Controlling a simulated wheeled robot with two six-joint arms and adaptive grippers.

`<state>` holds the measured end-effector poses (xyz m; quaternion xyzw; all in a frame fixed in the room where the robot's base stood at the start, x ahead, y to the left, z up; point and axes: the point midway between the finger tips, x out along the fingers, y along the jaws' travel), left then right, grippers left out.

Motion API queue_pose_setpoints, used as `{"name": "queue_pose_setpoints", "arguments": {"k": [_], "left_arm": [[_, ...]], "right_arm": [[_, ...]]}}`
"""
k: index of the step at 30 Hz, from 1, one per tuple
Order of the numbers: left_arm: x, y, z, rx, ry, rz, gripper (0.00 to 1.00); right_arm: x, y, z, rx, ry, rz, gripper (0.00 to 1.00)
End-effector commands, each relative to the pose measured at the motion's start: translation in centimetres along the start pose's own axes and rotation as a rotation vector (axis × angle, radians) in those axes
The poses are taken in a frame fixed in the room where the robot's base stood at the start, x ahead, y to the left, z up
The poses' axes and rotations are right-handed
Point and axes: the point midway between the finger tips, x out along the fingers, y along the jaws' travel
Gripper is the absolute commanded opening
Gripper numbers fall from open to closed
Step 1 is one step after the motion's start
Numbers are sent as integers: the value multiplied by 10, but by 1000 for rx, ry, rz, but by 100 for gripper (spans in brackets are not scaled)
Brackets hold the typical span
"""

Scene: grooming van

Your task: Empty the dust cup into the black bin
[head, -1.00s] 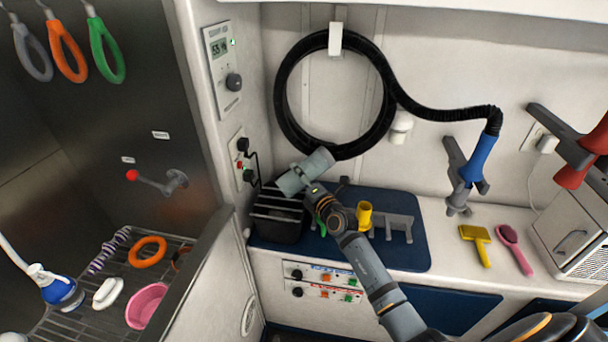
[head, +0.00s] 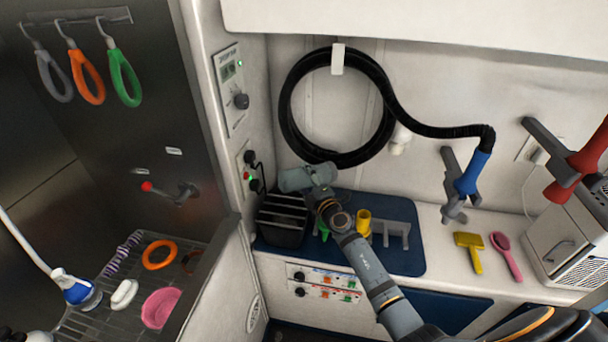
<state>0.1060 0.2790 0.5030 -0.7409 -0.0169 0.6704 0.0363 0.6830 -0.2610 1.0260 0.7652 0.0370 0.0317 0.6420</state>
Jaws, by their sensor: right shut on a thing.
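The black bin (head: 283,222), an open box with pale bars across its top, stands at the left end of the blue mat. My right gripper (head: 318,190) is above the bin's back right side. It is shut on a grey-green cylinder that looks like the dust cup (head: 304,178). The cup lies on its side, nearly level, above the bin's rear edge. The fingertips are mostly hidden by the cup and my wrist. I cannot see into the cup or to the bin's bottom.
A yellow cup (head: 363,222) and a grey rack (head: 394,232) stand on the blue mat (head: 405,262). A green item (head: 323,231) is partly hidden by my arm. A black hose (head: 290,105) hangs behind. A yellow brush (head: 470,247) and pink brush (head: 507,255) lie right.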

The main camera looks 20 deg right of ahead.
Motion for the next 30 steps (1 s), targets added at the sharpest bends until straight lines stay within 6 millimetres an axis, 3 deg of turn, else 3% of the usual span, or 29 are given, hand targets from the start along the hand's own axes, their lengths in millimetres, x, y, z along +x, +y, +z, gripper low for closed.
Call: {"name": "queue_pose_setpoints", "arguments": {"k": [5, 15, 21, 30], "left_arm": [[-8, -1, -1, 0, 0, 0, 40], [-53, -4, -6, 0, 1, 0, 40], [-80, -6, -8, 0, 1, 0, 40], [-94, -7, -10, 0, 1, 0, 40]], "right_arm": [[0, 8, 0, 95, 0, 1, 32], [0, 50, 0, 791, -1, -3, 32], [0, 65, 5, 1147, -1, -5, 32], [0, 69, 9, 1392, 0, -5, 32]]}}
